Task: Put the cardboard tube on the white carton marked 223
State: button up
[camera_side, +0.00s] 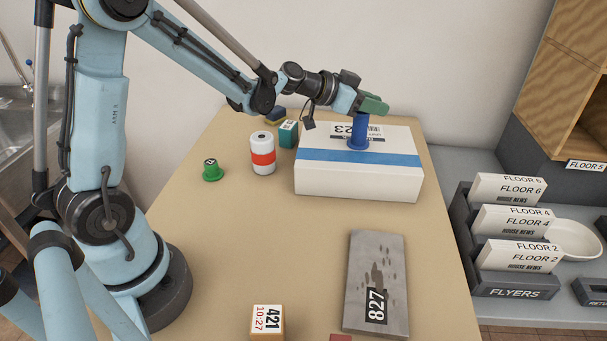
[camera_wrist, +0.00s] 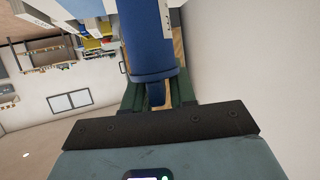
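The white carton (camera_side: 310,181) lies on the table with a blue stripe across it. Its top print, upside down and partly hidden, reads as 223. A blue tube (camera_side: 359,132) with a wider lower rim stands upright over the carton's top and appears to touch it. My gripper (camera_side: 371,104) is at the tube's upper end, its green fingers close around it. In the wrist view the blue tube (camera_wrist: 148,45) fills the upper middle, and a narrow blue part shows between the fingers of my gripper (camera_wrist: 157,95). The fingertips are partly hidden.
A white cylinder with a red band (camera_side: 263,156), a green stamp-like piece (camera_side: 212,172) and a teal block (camera_side: 288,134) stand left of the carton. A grey slab marked 827 (camera_side: 376,270) and a box marked 421 (camera_side: 267,322) are in front. A flyer rack (camera_side: 510,287) is at right.

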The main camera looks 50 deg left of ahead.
jog(key=shift+o, duration=1)
jog(key=shift+r, duration=0.1)
jog(key=v, duration=1.2)
jog(key=s+d+f+n+g+y, duration=0.2)
jog(key=s+f, duration=0.1)
jog(key=s, duration=0.4)
jog(key=s+d+f+n+g+y, duration=0.2)
jog(key=s+d+g+y, duration=0.1)
jog(key=s, duration=0.4)
jog(key=shift+d+f+g, duration=0.3)
jog(key=shift+d+f, duration=0.05)
